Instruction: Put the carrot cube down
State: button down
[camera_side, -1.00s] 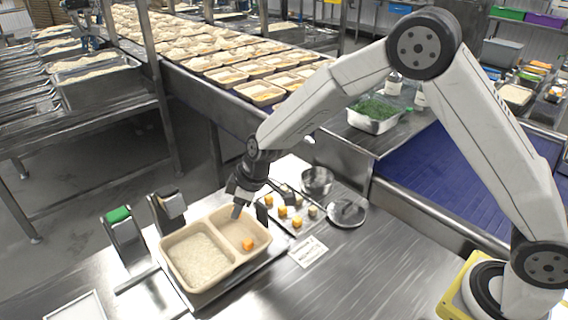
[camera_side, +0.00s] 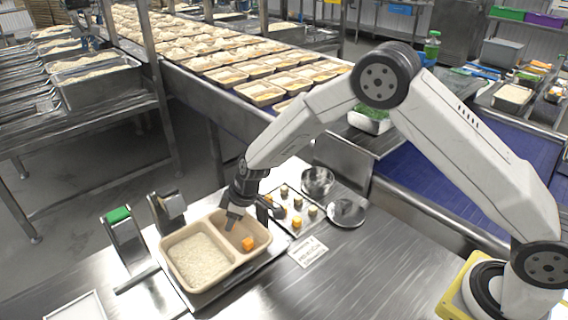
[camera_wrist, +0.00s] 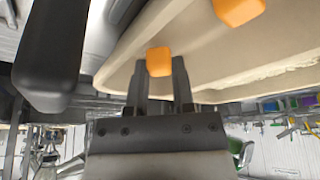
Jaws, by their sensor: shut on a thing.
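The carrot cube (camera_wrist: 158,62) is orange and sits between my fingertips in the wrist view. My gripper (camera_wrist: 159,80) is shut on it. In the side view my gripper (camera_side: 232,224) points down into the right compartment of the beige two-part tray (camera_side: 178,274); the held cube is hidden there. Another orange cube (camera_side: 248,243) lies on that compartment's floor, to the right of the fingertips; it also shows in the wrist view (camera_wrist: 238,10). I cannot tell whether the held cube touches the floor. White rice (camera_side: 198,258) fills the left compartment.
A small tray with several orange and pale cubes (camera_side: 297,222) lies right of my gripper. A metal bowl (camera_side: 317,178), a round metal dish (camera_side: 346,213) and a printed card (camera_side: 308,252) are nearby. A green-topped stand (camera_side: 121,235) is at left. The front right of the table is clear.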

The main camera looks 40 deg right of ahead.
jog(key=shift+f, duration=0.3)
jog(key=shift+f, duration=0.15)
jog(key=shift+c, duration=2.4)
grip_release()
jog(key=v, duration=1.2)
